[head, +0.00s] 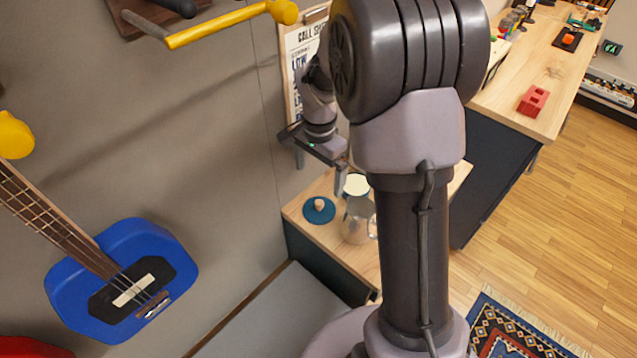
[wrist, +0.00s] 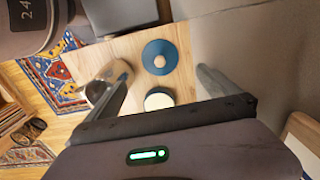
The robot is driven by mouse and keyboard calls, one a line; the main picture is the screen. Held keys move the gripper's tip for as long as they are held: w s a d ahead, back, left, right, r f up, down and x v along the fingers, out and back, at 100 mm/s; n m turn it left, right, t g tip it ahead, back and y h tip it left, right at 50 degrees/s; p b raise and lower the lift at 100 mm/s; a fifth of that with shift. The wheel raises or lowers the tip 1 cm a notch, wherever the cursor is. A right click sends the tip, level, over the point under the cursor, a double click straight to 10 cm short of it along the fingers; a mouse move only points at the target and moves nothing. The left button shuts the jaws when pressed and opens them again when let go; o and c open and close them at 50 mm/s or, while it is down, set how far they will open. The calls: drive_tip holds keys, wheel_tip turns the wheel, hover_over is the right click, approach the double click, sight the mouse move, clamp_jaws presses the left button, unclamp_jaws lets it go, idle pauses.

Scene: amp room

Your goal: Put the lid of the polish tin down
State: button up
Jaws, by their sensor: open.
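A round dark blue lid with a pale wooden knob (head: 319,209) lies on the wooden top of a low cabinet, knob up; it also shows in the wrist view (wrist: 160,50). A round tin with a cream-coloured top or content (head: 356,185) stands near the lid, and shows beside it in the wrist view (wrist: 159,100). My gripper (head: 320,172) is open and empty, pointing down above the cabinet top. In the wrist view the lid and tin lie between its two fingers (wrist: 164,78), below and touching neither.
The grey wall with a clipboard (head: 303,55) is close behind my gripper. A blue guitar (head: 122,280) hangs on the left. A red block (head: 533,100) lies on the far bench.

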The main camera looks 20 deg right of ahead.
drive_tip(key=s+a+r+n+t+y, duration=0.1)
drive_tip(key=s+a+r+n+t, duration=0.15)
drive_tip(key=s+a+r, duration=0.4)
drive_tip(key=s+a+r+n+t, duration=0.2)
drive_tip(key=s+a+r+n, duration=0.2)
drive_tip(key=s+r, duration=0.5)
drive_tip(key=s+a+r+n+t+y, duration=0.1)
drive_tip(key=s+a+n, duration=0.1)
drive_tip(key=s, duration=0.4)
drive_tip(key=shift+a+r+n, duration=0.3)
drive_tip(key=shift+a+n, duration=0.05)
drive_tip(key=shift+a, duration=0.1)
